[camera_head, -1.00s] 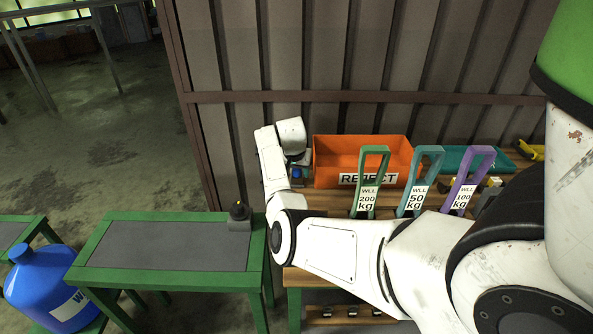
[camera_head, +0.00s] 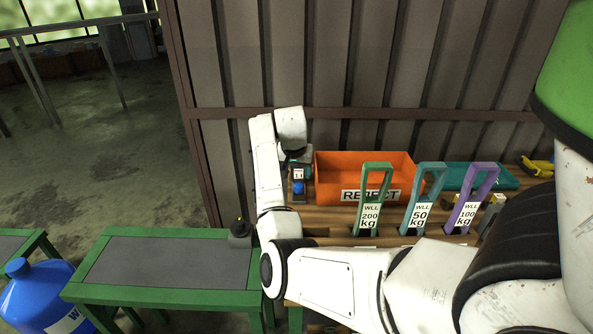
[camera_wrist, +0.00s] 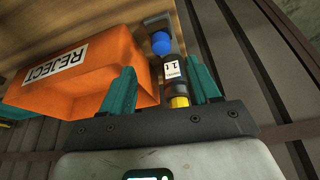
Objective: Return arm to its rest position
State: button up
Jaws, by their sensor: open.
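My gripper (camera_wrist: 160,66) has two teal fingers, spread apart with nothing clamped between them in the wrist view. In the head view my white wrist is raised over the wooden bench (camera_head: 330,222), left of the orange bin. A small dark device with a white label, a blue round part and a yellow part (camera_wrist: 172,70) stands on the bench beyond and between the fingers. It also shows below my gripper in the head view (camera_head: 298,187). The gap between it and the fingertips is hard to judge.
The orange REJECT bin (camera_head: 335,167) is close to the gripper's right. Green, teal and purple handled hangers (camera_head: 370,190) stand along the bench. A ribbed wall is behind. A green-framed table (camera_head: 150,296) with a small black-knobbed item (camera_head: 240,232) is left, beside a blue bottle (camera_head: 40,290).

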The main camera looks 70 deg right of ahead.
jog(key=shift+a+r, duration=0.2)
jog(key=shift+r, duration=0.15)
dwell(0.4)
jog(key=w+a+f+n+t, duration=0.1)
jog(key=w+a+f+n, duration=0.15)
jog(key=a, duration=0.65)
jog(key=w+a+f+n+t, duration=0.1)
jog(key=a+f+n, duration=0.25)
jog(key=a, duration=0.55)
jog(key=w+a+f+n+t, duration=0.1)
jog(key=a+f+n, duration=0.25)
jog(key=a, duration=0.55)
jog(key=s+a+n+t+y, duration=0.1)
jog(key=s+a+n+y, duration=0.2)
jog(key=a, duration=0.6)
jog(key=s+a+n+t+y, duration=0.1)
jog(key=s+a+n, duration=0.25)
jog(key=a, duration=0.65)
jog(key=s+d+f+g, duration=0.1)
jog(key=s+f+g, duration=0.3)
jog(key=s, duration=0.6)
notch_tip(320, 180, down, 3)
jog(key=shift+r+g, duration=0.1)
jog(key=shift+g, duration=0.2)
